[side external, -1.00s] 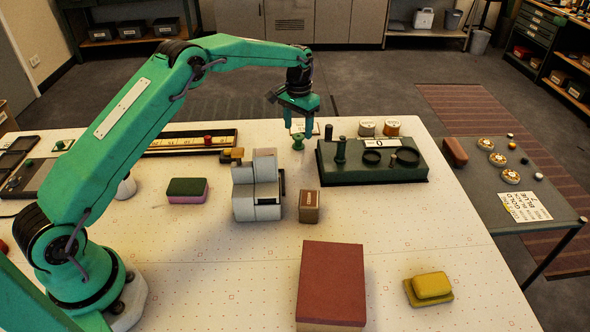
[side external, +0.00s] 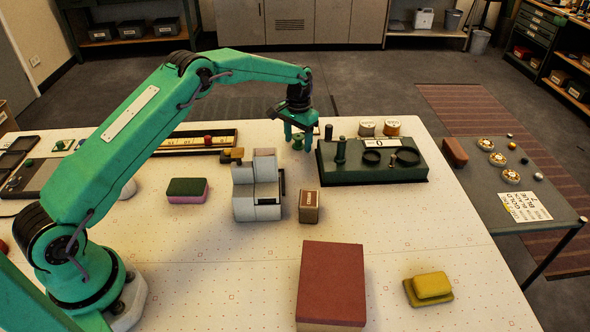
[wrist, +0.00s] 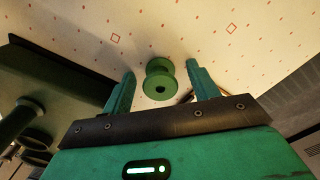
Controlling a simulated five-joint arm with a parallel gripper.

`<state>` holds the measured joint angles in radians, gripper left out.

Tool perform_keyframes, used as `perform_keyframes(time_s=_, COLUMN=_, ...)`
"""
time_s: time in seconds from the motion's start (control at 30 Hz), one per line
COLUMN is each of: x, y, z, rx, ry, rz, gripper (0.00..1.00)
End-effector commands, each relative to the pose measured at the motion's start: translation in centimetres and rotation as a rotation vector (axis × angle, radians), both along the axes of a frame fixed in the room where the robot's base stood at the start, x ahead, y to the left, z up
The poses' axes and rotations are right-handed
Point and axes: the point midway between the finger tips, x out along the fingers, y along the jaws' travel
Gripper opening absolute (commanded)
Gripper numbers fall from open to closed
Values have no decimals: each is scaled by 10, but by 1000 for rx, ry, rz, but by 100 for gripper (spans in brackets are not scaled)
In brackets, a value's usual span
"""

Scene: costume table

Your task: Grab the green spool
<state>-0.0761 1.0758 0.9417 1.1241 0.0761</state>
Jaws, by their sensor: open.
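The green spool (side external: 298,141) stands on the white dotted table, left of the dark green stand. In the wrist view the spool (wrist: 159,80) shows between the two fingers, with its round end and dark centre hole facing me. My gripper (side external: 299,143) is lowered around the spool, one finger on each side. In the wrist view my gripper (wrist: 160,82) is open, with a gap between each finger and the spool. In the side view the fingers partly hide the spool.
The dark green stand (side external: 372,174) with posts and rings is close on the right. Two small tins (side external: 391,128) stand behind it. A grey block-like device (side external: 256,198) and a brown box (side external: 309,206) stand in front. The table between them and the spool is clear.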

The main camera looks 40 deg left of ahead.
Motion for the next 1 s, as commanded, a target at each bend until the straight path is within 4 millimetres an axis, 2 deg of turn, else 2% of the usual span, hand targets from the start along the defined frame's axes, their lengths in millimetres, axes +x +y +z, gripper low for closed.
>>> perform_keyframes(time_s=0.07, x=0, y=0, z=0, rx=0, ry=0, rz=0, gripper=60)
perform_keyframes(time_s=0.3, x=0, y=0, z=0, rx=0, ry=0, rz=0, gripper=12)
perform_keyframes(time_s=0.67, x=0, y=0, z=3, rx=0, ry=-1, rz=0, gripper=12)
perform_keyframes(time_s=0.83, x=0, y=0, z=15, rx=0, ry=-1, rz=0, gripper=12)
perform_keyframes(time_s=1.0, x=1, y=0, z=36, rx=0, ry=-3, rz=0, gripper=12)
